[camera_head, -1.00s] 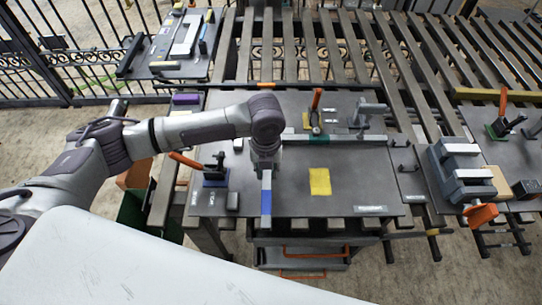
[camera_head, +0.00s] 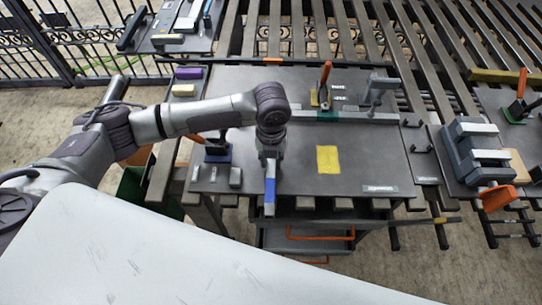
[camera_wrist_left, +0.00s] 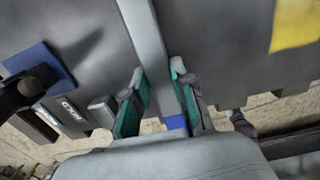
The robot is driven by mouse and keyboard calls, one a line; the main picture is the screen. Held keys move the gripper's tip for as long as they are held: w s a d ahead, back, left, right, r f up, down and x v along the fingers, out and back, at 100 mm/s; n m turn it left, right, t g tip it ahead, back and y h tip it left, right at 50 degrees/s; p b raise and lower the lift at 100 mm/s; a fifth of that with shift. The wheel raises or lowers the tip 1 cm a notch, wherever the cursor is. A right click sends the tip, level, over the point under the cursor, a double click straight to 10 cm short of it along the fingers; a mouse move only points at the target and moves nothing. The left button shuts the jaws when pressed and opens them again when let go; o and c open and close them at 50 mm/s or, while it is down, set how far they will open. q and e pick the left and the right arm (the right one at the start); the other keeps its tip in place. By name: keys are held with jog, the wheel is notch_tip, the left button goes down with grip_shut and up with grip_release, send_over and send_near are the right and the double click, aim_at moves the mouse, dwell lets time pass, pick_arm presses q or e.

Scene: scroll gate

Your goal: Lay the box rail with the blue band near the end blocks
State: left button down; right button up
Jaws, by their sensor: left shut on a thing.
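The grey box rail with the blue band (camera_head: 270,196) is held in my left gripper (camera_head: 270,152). In the head view the rail points towards the front edge of the dark table (camera_head: 300,180), and its blue end reaches past that edge. In the left wrist view the rail (camera_wrist_left: 146,40) runs between the green-padded fingers of the gripper (camera_wrist_left: 160,100), with the blue band (camera_wrist_left: 175,122) close to the palm. A small grey block (camera_head: 235,177) stands near the front left edge; I cannot tell whether it is an end block. My right gripper is not in view.
A blue-based clamp (camera_head: 217,152) stands left of the rail. A yellow patch (camera_head: 328,159) lies to its right. A rail with a green band (camera_head: 350,117) lies at the back, near an orange-handled clamp (camera_head: 323,88). A vise (camera_head: 475,155) stands at the right.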

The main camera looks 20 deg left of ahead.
pick_arm(q)
jog(key=shift+r, duration=0.1)
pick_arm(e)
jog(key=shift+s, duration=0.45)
pick_arm(q)
jog(key=shift+f, duration=0.25)
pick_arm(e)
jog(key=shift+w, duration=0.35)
pick_arm(q)
jog(key=shift+f, duration=0.15)
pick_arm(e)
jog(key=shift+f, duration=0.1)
pick_arm(q)
jog(key=c, duration=1)
grip_release()
jog(key=shift+o, duration=0.7)
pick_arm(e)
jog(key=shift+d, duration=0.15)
